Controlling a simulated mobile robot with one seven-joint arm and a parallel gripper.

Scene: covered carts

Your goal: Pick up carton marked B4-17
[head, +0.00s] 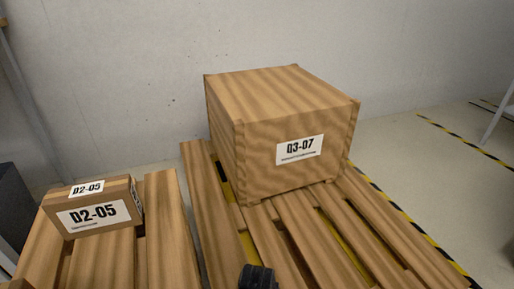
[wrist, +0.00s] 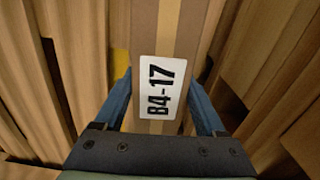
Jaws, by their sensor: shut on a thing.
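The carton's far end runs out of the top of the wrist view. In the head view the carton does not show; only a small dark part of my arm shows at the bottom edge.
A large wooden crate marked Q3-07 (head: 275,115) stands on a slatted wooden pallet (head: 275,235). A small carton marked D2-05 (head: 95,212) lies on another slatted pallet (head: 160,240) at left. A grey wall stands behind; yellow-black tape marks the floor at right.

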